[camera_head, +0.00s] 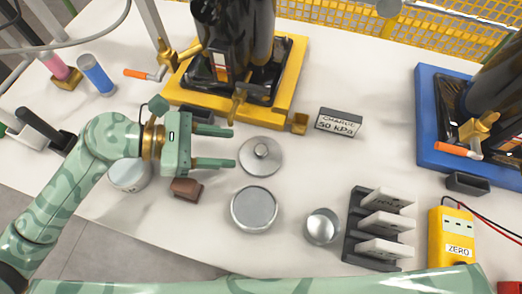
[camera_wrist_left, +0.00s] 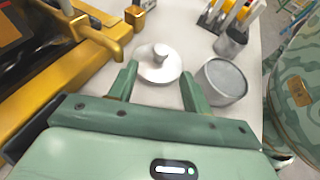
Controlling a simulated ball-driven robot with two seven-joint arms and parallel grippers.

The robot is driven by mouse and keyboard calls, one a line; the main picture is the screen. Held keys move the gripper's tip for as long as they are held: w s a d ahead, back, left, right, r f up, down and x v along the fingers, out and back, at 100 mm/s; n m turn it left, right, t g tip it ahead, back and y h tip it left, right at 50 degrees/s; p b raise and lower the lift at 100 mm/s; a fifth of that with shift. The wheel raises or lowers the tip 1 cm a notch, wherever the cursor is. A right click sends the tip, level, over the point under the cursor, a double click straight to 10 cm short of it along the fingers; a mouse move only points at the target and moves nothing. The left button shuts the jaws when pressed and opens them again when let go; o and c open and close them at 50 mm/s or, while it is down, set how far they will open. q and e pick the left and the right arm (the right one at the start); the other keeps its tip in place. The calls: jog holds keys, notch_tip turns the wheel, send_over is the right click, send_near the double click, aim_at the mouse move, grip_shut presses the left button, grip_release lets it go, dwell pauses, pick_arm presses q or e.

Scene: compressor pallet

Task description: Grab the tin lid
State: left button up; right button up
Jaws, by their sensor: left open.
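The tin lid (camera_head: 260,157) is a round, silvery disc with a knob in its middle, lying on the white table. It also shows in the left wrist view (camera_wrist_left: 157,65), beyond and between my left fingers. My left gripper (camera_head: 233,148) is open and empty, its fingers pointing at the lid from the left in the head view. A small gap seems to separate the fingertips from the lid; their height above the table is hard to tell. An open, round tin (camera_head: 254,209) stands just below the lid in the head view. My right gripper is out of view.
A yellow pallet (camera_head: 292,75) with dark machinery stands behind the lid. A small metal cup (camera_head: 322,226) and a dark rack (camera_head: 354,232) are to the right. A brown block (camera_head: 186,189) lies below my left gripper. My right arm crosses the bottom edge.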

aim_at(250, 156)
pick_arm(q)
jog(key=b+x, duration=0.1)
jog(key=x, duration=0.5)
jog(key=shift+d, duration=0.1)
grip_shut()
